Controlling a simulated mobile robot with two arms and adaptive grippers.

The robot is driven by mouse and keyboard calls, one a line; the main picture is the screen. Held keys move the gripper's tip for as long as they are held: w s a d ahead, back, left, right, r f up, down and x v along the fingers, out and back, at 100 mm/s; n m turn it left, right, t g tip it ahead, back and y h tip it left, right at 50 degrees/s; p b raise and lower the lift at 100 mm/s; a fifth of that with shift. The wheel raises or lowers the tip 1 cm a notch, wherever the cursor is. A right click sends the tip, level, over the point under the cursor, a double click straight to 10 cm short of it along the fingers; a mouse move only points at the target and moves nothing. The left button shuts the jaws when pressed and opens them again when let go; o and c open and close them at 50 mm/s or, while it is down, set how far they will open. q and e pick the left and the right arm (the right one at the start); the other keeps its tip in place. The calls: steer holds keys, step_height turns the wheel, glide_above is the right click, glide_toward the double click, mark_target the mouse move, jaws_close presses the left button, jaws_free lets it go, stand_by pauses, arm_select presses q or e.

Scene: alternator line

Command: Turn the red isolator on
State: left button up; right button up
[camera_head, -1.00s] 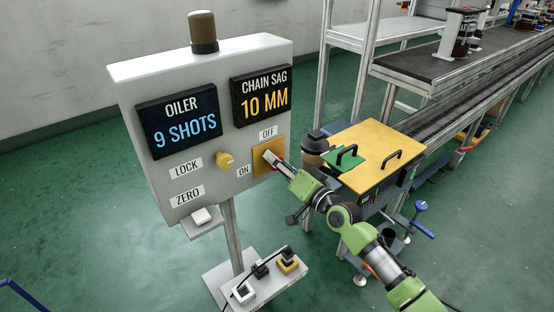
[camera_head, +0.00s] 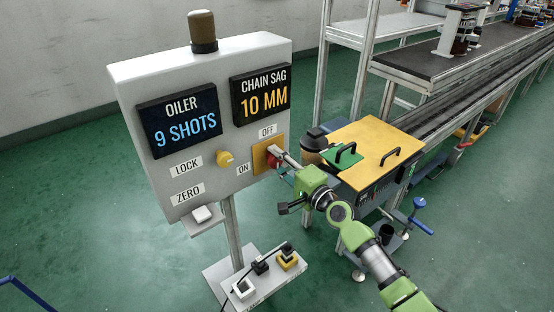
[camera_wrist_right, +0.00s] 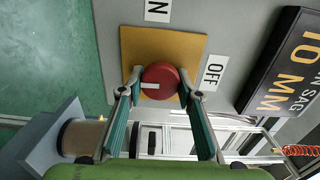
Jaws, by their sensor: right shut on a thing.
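The red isolator (camera_head: 274,161) is a round knob on a yellow plate (camera_head: 257,160) on the grey panel, between the ON label (camera_head: 242,169) and the OFF label (camera_head: 267,131). The right wrist view shows the red knob (camera_wrist_right: 162,80) from the front, with a short white mark on its left half. My right gripper (camera_head: 278,157) is shut on the knob, one fingertip on each side of it; the fingers (camera_wrist_right: 162,90) also show in the wrist view. My left gripper is not in view.
The panel holds an oiler display (camera_head: 180,128), a chain sag display (camera_head: 262,96) and a yellow knob (camera_head: 225,158). A yellow-topped box (camera_head: 375,140) with handles stands close to the right of my gripper.

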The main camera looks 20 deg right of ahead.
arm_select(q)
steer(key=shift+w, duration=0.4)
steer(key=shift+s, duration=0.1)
arm_select(e)
steer(key=o, duration=1.1)
steer(key=shift+c, duration=0.2)
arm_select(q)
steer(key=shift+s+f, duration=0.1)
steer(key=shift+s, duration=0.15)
arm_select(e)
steer(key=shift+o, duration=0.2)
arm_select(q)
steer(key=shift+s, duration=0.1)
